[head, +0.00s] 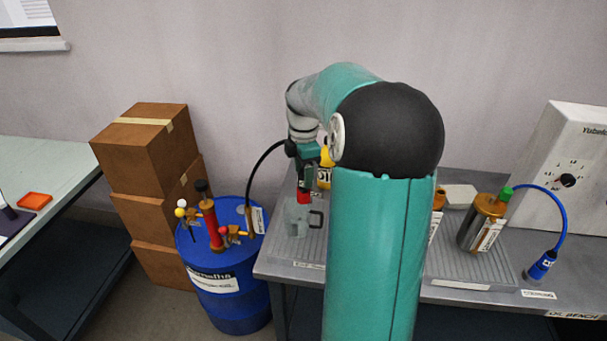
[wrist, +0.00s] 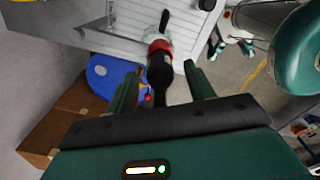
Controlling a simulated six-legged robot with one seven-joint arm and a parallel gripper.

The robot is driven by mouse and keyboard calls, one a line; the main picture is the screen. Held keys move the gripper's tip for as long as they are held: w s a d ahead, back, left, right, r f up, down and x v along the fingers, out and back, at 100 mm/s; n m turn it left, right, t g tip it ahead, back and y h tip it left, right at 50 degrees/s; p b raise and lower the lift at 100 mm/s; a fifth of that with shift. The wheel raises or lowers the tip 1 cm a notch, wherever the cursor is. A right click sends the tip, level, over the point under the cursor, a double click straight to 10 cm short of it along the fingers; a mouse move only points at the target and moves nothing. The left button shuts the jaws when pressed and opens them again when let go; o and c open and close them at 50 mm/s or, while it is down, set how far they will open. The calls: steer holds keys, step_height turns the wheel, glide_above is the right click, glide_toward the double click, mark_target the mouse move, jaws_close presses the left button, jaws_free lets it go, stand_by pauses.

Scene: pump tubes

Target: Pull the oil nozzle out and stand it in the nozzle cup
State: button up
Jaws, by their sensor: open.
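A dark nozzle with a red collar (wrist: 158,46) points down at the mouth of a clear jug (head: 297,220) with a black handle. Its red part (head: 304,196) also shows in the head view; whether its tip is inside the jug is unclear. A black hose (head: 262,160) arcs from the blue drum to the nozzle's top. My gripper (wrist: 165,86) is open, its fingers on either side of the dark nozzle body, with gaps visible. In the head view my gripper (head: 308,168) is above the jug. I cannot identify the nozzle cup; my arm hides the middle of the bench.
The blue drum (head: 225,297) with a red pump (head: 210,222) stands left of the bench. A yellow container (head: 324,178) is partly hidden behind my arm. At right are a grey canister (head: 474,236), a blue hose nozzle (head: 541,265) and a white box (head: 570,160).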

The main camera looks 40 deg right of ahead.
step_height(320, 180, up, 13)
steer(key=shift+f, duration=0.2)
stand_by(0.5)
